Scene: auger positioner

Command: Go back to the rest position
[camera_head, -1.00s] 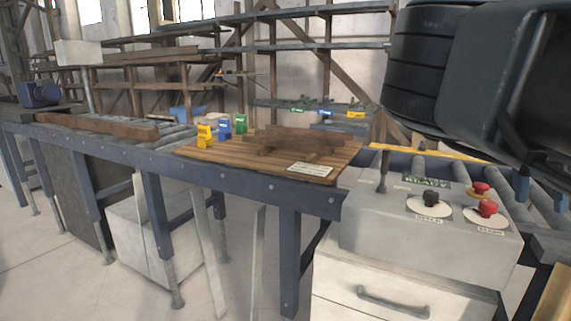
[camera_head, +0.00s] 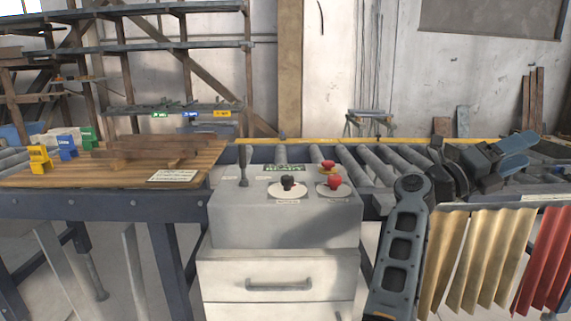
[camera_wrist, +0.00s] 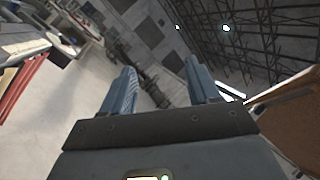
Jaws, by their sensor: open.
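My gripper (camera_head: 515,153) is at the right of the head view, above the right part of the roller conveyor (camera_head: 375,165). Its two blue fingers point right and stand apart, with nothing between them. In the wrist view my gripper (camera_wrist: 160,72) also shows two separated blue fingers with an empty gap. My arm runs up from the bottom of the head view to the right of the grey control box (camera_head: 285,225). My gripper is clear of the box and its knobs.
The control box carries a lever (camera_head: 243,167), a black knob (camera_head: 287,183), a red knob (camera_head: 334,184) and a red button (camera_head: 327,166). A wooden board (camera_head: 110,178) with yellow, blue and green blocks lies left. Yellow (camera_head: 480,260) and red strips (camera_head: 548,265) hang lower right.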

